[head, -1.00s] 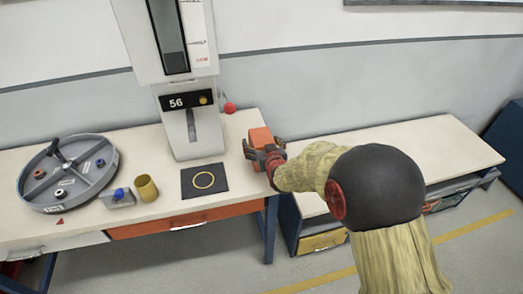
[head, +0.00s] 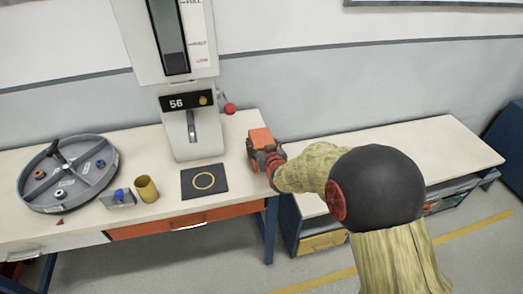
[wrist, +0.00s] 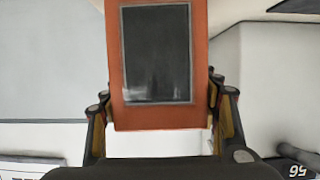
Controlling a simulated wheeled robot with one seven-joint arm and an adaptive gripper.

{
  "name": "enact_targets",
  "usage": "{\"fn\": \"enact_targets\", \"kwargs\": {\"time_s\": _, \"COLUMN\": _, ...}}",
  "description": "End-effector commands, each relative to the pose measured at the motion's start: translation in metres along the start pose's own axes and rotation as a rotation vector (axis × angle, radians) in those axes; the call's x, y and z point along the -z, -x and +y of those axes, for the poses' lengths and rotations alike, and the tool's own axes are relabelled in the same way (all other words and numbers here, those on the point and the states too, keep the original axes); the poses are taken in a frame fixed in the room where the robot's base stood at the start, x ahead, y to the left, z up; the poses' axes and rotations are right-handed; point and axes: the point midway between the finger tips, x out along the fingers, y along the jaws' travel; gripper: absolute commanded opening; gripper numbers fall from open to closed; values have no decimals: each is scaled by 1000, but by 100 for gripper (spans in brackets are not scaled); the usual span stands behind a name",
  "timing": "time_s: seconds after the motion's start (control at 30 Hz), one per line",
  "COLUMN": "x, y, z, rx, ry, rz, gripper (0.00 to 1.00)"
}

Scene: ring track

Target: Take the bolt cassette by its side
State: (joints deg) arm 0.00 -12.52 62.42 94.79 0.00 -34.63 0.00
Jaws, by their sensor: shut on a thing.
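The bolt cassette (head: 260,137) is an orange box at the right end of the left workbench. In the wrist view the cassette (wrist: 158,117) shows a dark rectangular window in an orange frame and fills the space between the fingers. My gripper (head: 262,152) is shut on the cassette, with one finger at each side of it. The fingers also show at both sides in the wrist view (wrist: 160,104). The cassette's underside is hidden, so I cannot tell whether it touches the bench.
A dispenser (head: 189,145) marked 56 stands on the left bench (head: 150,212), with a black ring-marked pad (head: 190,193) before it. A round grey divided tray (head: 92,190), a small grey block (head: 108,202) and a yellow cup (head: 146,189) stand left. The right bench top (head: 400,150) is clear.

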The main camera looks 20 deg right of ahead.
Motion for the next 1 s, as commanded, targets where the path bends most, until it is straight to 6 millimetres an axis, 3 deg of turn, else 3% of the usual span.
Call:
{"fn": "enact_targets", "kwargs": {"time_s": 0.3, "x": 0, "y": 0, "z": 0, "rx": 0, "ry": 0, "rz": 0, "gripper": 8}}
{"fn": "enact_targets", "kwargs": {"time_s": 0.57, "x": 4, "y": 0, "z": 0, "rx": 0, "ry": 0, "rz": 5, "gripper": 8}}
{"fn": "enact_targets", "kwargs": {"time_s": 0.73, "x": 20, "y": 6, "z": 0, "rx": 0, "ry": 0, "rz": 8, "gripper": 8}}
{"fn": "enact_targets", "kwargs": {"time_s": 0.83, "x": 38, "y": 12, "z": 0, "rx": 0, "ry": 0, "rz": 9, "gripper": 8}}
{"fn": "enact_targets", "kwargs": {"time_s": 1.0, "x": 59, "y": 48, "z": 8, "rx": -1, "ry": 0, "rz": 9, "gripper": 8}}
